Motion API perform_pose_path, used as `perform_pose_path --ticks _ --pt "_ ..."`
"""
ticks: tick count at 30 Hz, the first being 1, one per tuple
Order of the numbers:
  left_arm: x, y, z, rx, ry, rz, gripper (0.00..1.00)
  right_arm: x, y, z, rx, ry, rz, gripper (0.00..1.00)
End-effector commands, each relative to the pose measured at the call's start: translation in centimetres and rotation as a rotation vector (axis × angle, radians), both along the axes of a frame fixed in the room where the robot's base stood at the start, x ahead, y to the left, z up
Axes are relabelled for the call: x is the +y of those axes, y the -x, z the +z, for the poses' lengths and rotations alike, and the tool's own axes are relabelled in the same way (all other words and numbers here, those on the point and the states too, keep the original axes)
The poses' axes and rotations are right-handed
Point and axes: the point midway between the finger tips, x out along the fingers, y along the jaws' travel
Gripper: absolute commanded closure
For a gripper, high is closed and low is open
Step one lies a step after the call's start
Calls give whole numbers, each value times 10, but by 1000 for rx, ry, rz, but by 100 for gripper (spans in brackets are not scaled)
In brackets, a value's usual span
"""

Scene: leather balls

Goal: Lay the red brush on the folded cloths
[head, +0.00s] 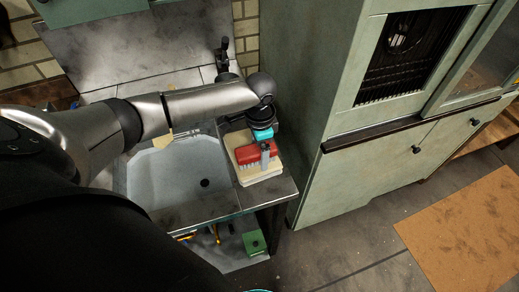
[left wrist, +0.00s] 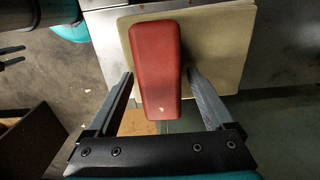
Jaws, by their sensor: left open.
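The red brush (head: 249,154) lies on the stack of folded cloths (head: 262,175) at the right end of the sink counter. In the left wrist view the brush (left wrist: 155,65) lies flat over the pale cloth (left wrist: 218,50), and its narrower end reaches past the cloth's near edge. My left gripper (head: 266,154) is above the cloths with its fingers open. One finger is on each side of the brush, and gaps show between them in the left wrist view.
A grey sink basin (head: 180,175) is left of the cloths. A black tap (head: 224,58) stands behind. A tall green cabinet (head: 300,120) rises close on the right. A green box (head: 254,242) is on the shelf below. An orange-brown mat (head: 465,235) lies on the floor.

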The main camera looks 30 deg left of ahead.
Motion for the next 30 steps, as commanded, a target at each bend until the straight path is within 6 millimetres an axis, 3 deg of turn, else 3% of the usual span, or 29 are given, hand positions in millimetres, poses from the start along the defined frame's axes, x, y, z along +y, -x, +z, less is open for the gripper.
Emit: perform_pose_path --ticks 8,21,30 --pt "1 0 7 -1 -2 0 14 0 0 1 0 0 1 50" --pt "0 -1 95 -4 0 0 14 1 0 14 0 -1 2 50" --pt "0 -1 123 -1 1 1 14 1 0 16 0 -1 2 50"
